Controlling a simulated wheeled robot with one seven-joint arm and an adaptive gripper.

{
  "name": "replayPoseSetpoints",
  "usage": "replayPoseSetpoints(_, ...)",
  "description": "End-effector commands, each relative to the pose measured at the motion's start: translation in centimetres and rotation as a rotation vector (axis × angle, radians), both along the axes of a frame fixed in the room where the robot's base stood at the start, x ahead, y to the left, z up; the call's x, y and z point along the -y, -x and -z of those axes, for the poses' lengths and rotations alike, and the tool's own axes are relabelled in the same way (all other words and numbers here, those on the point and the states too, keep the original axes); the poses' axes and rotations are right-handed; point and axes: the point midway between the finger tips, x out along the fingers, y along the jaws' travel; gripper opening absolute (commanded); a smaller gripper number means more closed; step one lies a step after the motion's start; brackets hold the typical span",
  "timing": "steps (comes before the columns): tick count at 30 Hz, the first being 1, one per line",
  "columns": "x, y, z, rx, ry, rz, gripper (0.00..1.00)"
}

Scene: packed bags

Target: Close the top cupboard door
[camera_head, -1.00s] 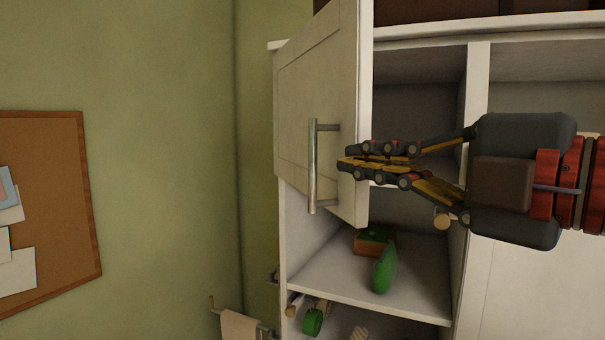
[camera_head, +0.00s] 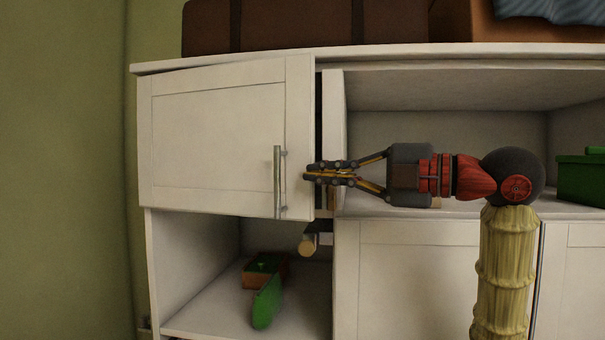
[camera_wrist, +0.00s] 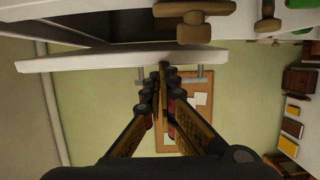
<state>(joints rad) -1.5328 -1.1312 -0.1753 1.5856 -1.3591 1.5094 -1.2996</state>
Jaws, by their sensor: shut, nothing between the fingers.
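The top cupboard door (camera_head: 215,135) is a white panel at the upper left of the cupboard in the head view. In the wrist view the door (camera_wrist: 120,59) shows edge-on in front of the gripper (camera_wrist: 161,72), with the handle partly hidden behind the fingers.
Below the door is an open shelf with a green object (camera_head: 266,302) and a small brown box (camera_head: 262,272). A wooden-ended roll (camera_head: 307,246) sticks out under the door's right corner. A brown suitcase (camera_head: 300,24) lies on top. A green box (camera_head: 582,178) sits in the right compartment.

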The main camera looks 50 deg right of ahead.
Motion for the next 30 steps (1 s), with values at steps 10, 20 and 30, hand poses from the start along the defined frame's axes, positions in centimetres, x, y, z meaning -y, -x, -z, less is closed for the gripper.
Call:
replayPoseSetpoints(10, 2.1, -0.6, 0.1, -0.001, 0.0, 0.0, 0.0)
replayPoseSetpoints(20, 2.1, -0.5, 0.1, -0.001, -0.001, 0.0, 0.0)
replayPoseSetpoints(30, 2.0, -0.5, 0.1, -0.001, -0.001, 0.0, 0.0)
